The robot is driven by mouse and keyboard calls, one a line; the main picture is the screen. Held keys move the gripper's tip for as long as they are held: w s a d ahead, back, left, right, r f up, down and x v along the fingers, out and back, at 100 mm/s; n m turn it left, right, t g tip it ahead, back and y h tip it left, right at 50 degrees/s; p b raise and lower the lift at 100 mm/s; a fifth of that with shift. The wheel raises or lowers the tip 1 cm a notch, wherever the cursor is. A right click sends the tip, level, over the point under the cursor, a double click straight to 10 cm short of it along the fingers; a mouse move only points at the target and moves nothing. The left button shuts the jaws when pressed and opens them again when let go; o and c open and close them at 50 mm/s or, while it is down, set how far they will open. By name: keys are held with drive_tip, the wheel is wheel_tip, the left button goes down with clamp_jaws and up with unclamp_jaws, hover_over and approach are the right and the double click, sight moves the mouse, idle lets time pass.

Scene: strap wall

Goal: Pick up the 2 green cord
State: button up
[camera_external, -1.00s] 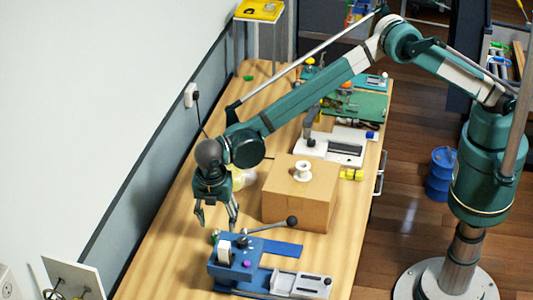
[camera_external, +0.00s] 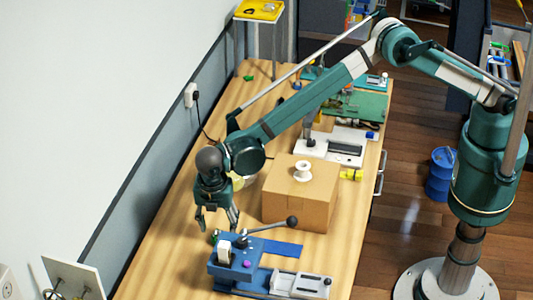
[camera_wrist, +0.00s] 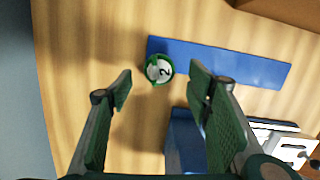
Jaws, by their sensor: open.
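The green cord (camera_wrist: 160,69) is a small round roll with a white face marked "2". It lies on the wooden table, at the edge of a flat blue strip, in the wrist view. In the external view a small green bit (camera_external: 214,235) shows beside the blue device, mostly hidden near my fingers. My gripper (camera_external: 218,229) points down above it and is open. In the wrist view the gripper's fingertips (camera_wrist: 160,88) stand apart on either side of the cord, with nothing between them in contact.
A blue device (camera_external: 235,257) with a lever stands just in front of my gripper. A cardboard box (camera_external: 300,205) with a white spool (camera_external: 303,171) on top is to the right. The wall (camera_external: 150,170) runs along the left. Bare wood lies left of the gripper.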

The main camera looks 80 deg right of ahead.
drive_tip(key=shift+w+d+f, duration=0.1)
drive_tip(key=shift+d+f, duration=0.15)
drive_tip(key=shift+f, duration=0.95)
drive_tip(key=shift+d+f, duration=0.2)
drive_tip(key=shift+f, duration=0.95)
drive_tip(key=shift+c, duration=0.7)
drive_tip(key=c, duration=0.8)
